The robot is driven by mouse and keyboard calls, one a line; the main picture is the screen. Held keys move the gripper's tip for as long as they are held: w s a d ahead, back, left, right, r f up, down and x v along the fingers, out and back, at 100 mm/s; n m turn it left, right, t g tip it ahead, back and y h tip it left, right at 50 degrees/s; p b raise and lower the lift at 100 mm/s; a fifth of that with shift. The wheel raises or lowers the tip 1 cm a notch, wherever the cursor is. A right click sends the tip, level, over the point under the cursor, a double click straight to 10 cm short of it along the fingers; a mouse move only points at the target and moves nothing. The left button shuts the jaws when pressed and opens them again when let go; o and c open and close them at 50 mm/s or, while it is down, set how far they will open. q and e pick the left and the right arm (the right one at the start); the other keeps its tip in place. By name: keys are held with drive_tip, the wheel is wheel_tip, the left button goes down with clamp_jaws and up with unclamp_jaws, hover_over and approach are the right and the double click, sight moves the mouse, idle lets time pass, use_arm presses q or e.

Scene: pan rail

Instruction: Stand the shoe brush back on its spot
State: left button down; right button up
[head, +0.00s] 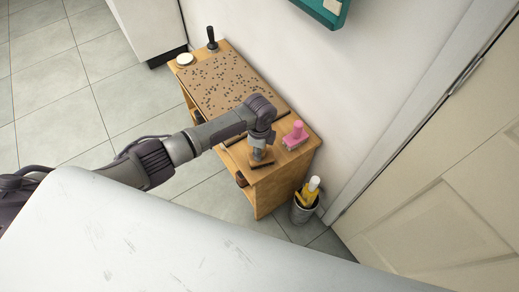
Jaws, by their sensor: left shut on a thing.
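My left gripper (259,149) reaches in from the left and points down over the near right end of the wooden cabinet (272,189). It is shut on a small brown block, which looks like the shoe brush (261,161). The gripper covers the brush's upper part. I cannot tell whether the brush touches the cabinet top or hangs just above it. Its spot is not clearly visible. My right gripper is not in view.
A speckled mat (222,79) covers much of the top. A black-handled tool (211,40) and a white round item (185,59) stand at its far end. A bucket (304,209) stands on the floor, right.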

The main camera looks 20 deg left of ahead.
use_arm(q)
drive_tip(key=shift+f, duration=0.3)
drive_tip(key=c, duration=0.8)
unclamp_jaws()
drive_tip(key=shift+r, duration=0.15)
wheel_tip(320, 180, up, 8)
drive_tip(key=p, duration=0.8)
